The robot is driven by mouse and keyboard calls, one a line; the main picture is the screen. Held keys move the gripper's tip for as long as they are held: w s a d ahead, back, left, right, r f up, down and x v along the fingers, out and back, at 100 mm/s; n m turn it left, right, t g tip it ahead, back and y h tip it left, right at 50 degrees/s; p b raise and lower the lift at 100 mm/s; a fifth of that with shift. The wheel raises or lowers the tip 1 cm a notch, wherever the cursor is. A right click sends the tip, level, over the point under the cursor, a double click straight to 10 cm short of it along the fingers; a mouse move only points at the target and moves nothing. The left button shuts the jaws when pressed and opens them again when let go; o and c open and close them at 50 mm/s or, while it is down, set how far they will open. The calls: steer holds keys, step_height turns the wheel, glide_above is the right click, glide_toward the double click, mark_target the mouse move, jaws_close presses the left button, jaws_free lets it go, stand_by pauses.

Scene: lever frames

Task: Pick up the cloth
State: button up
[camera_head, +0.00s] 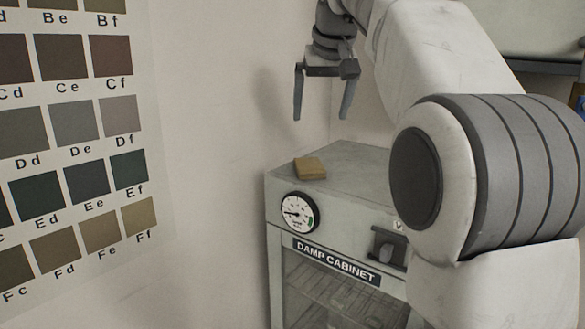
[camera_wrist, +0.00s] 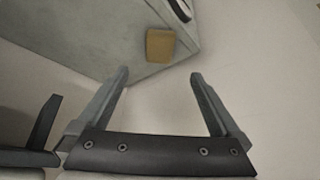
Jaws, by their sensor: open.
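The cloth (camera_head: 310,168) is a small folded tan-yellow pad. It lies flat on top of the damp cabinet (camera_head: 350,160), near its left front corner. In the wrist view the cloth (camera_wrist: 160,45) is beyond my fingertips, near the cabinet's edge. My gripper (camera_head: 322,116) is above the cabinet top, higher than the cloth and apart from it. Its two fingers point down and are spread. In the wrist view my gripper (camera_wrist: 160,75) is open with nothing between the fingers.
The damp cabinet has a round gauge (camera_head: 299,212), a dark latch (camera_head: 386,248) and a glass front. A wall with a colour chart (camera_head: 70,120) stands close on the left. A shelf (camera_head: 545,67) is at the upper right. The cabinet top around the cloth looks clear.

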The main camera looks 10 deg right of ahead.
steer(key=w, duration=0.1)
steer(key=b, duration=0.1)
glide_toward(309, 163)
steer(key=f, duration=0.3)
steer(key=shift+w, duration=0.35)
steer(key=shift+x, duration=2.85)
steer(key=shift+w+r, duration=0.15)
steer(key=c, duration=1.3)
steer(key=shift+o, duration=0.2)
steer(key=shift+r, duration=0.1)
steer(key=shift+r+p, duration=0.3)
steer(key=shift+r, duration=0.25)
steer(key=r, duration=0.1)
steer(key=d+r, duration=0.1)
steer(key=r, duration=0.1)
steer(key=shift+s+r, duration=0.2)
steer(key=shift+s, duration=0.05)
steer(key=s+d+r, duration=0.5)
steer(key=d+r, duration=0.1)
steer(key=d, duration=0.3)
steer(key=shift+s, duration=0.3)
